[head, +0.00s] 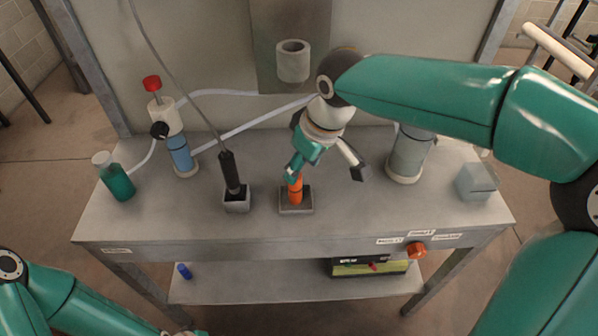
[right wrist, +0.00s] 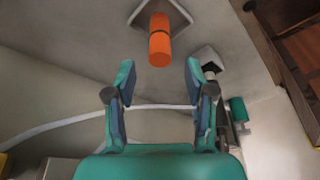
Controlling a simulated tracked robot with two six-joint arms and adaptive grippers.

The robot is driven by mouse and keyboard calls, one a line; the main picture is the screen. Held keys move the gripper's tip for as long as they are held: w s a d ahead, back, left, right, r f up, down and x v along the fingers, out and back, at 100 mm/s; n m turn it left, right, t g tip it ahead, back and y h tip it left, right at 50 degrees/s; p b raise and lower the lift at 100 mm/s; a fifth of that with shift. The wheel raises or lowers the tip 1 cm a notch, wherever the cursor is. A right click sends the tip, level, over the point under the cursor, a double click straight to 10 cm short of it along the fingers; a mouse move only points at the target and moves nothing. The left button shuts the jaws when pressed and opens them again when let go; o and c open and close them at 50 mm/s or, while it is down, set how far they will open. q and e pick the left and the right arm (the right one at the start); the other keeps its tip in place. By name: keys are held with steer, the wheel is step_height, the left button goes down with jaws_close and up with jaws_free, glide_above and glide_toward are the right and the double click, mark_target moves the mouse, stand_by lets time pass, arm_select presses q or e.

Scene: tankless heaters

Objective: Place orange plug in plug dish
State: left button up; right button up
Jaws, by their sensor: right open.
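The orange plug (head: 296,191) stands upright in the small square grey plug dish (head: 304,210) on the metal table. In the right wrist view the plug (right wrist: 160,45) shows beyond the fingertips, with the dish rim (right wrist: 181,12) at its far end. My right gripper (head: 325,174) is open and empty above the table. It also shows in the wrist view (right wrist: 160,75), with its fingers apart and the plug ahead of the gap. In the head view one finger overlaps the plug's top; contact is unclear. My left arm is at lower left; only a sliver of its gripper may show.
A black probe (head: 230,172) on a cable stands in a square holder (head: 237,206) left of the dish. A green bottle (head: 117,181), a blue cylinder (head: 181,154), a grey cylinder (head: 408,154) and a translucent block (head: 477,181) stand around. The front table strip is clear.

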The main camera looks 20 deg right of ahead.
arm_select(q)
steer(key=shift+r+p, duration=0.35)
steer(key=shift+r, duration=0.05)
arm_select(e)
steer(key=a+v, duration=0.1)
steer(key=v, duration=0.5)
steer(key=shift+d+r, duration=0.4)
steer(key=shift+d, duration=0.15)
steer(key=shift+s, duration=0.15)
